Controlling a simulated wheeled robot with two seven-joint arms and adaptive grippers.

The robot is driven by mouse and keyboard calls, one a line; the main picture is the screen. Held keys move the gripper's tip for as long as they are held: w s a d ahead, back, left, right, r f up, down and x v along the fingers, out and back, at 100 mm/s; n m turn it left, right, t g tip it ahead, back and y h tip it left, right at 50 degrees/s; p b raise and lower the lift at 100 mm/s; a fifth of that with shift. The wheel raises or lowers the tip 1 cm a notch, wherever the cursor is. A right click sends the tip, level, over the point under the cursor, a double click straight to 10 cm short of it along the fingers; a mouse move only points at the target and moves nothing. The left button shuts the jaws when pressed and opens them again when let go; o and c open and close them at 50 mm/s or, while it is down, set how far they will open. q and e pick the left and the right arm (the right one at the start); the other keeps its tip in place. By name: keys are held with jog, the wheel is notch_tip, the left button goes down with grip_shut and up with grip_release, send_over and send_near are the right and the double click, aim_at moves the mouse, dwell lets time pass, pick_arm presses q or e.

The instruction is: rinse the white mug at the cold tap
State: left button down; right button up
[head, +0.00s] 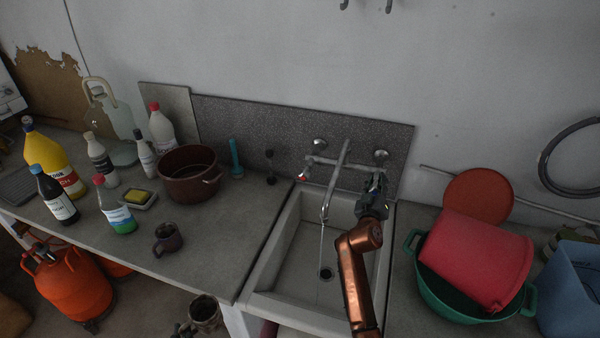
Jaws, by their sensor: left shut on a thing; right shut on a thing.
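A stained mug (206,313), greyish-brown with a dark inside, shows at the bottom edge, in front of the counter and left of the sink. I take it for the white mug, though little white shows. My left gripper (187,328) is shut on it, partly cut off by the frame. My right gripper (373,190) is shut at the right-hand, cold tap handle, which it mostly hides. The spout (335,185) points into the sink (290,240). A thin stream of water (321,245) falls from it towards the drain. The red-marked tap (303,176) is at the left.
A dark mug (167,239) stands near the counter's front edge. A brown pot (190,174), several bottles and a glass demijohn (122,150) stand behind and left. A green basin (460,300) with a red tub (478,258) is right of the sink. The sink bowl is empty.

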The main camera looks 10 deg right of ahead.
jog(key=o, duration=1.3)
jog(key=shift+c, duration=0.2)
jog(key=v, duration=1.2)
jog(key=shift+s, duration=0.1)
